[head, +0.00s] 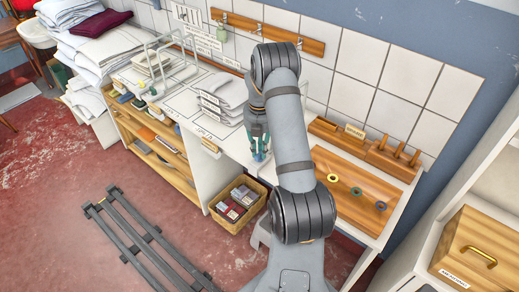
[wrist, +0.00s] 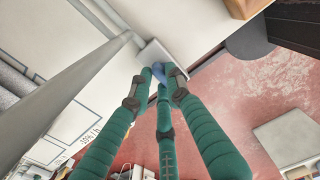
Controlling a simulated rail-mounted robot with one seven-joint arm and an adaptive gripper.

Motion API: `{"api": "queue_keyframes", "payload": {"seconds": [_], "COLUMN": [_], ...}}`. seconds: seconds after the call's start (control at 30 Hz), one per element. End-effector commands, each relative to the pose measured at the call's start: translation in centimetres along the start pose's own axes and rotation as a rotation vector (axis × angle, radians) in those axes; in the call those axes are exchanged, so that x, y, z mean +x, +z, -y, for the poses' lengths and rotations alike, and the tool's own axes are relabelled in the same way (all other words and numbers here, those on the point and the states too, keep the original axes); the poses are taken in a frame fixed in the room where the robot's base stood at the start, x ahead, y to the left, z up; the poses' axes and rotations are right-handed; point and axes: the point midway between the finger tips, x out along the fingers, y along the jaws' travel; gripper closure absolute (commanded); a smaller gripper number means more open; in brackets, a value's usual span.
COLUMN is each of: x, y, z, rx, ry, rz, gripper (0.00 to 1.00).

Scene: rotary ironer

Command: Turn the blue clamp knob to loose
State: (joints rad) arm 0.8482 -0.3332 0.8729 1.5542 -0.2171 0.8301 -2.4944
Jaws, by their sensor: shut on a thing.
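The blue clamp knob (wrist: 158,72) shows between my fingertips in the wrist view, partly covered by them. It sits by a small pale plate at the edge of the white surface. My gripper (wrist: 160,82) has green segmented fingers with dark pads, and it is shut on the knob. In the head view my gripper (head: 260,145) points down at the front edge of the white counter, with the blue knob (head: 259,157) just at its tips. My arm hides part of the counter behind it. The knob's turn position cannot be read.
Right of my arm lies a wooden board (head: 345,180) with several rings. A basket of boxes (head: 237,203) stands on the floor below the counter. Folded cloths (head: 222,92) lie left of my gripper. A wooden drawer box (head: 475,250) is at right. Red floor is open in front, beside grey rails.

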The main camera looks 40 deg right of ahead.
Motion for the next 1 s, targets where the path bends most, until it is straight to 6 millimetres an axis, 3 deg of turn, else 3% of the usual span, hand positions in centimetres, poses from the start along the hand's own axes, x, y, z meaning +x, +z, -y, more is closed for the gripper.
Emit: {"api": "queue_keyframes", "payload": {"seconds": [0.47, 0.5, 0.8, 1.0], "x": [0.10, 0.10, 0.08, 0.04], "y": [-0.09, -0.09, -0.07, -0.04], "z": [0.21, 0.21, 0.14, 0.08], "rx": [-0.011, -0.011, -0.010, -0.010], "ry": [-0.005, -0.005, -0.003, -0.002], "rz": [-0.004, -0.004, -0.003, -0.002], "gripper": [1.00, 0.81, 0.64, 0.64]}}
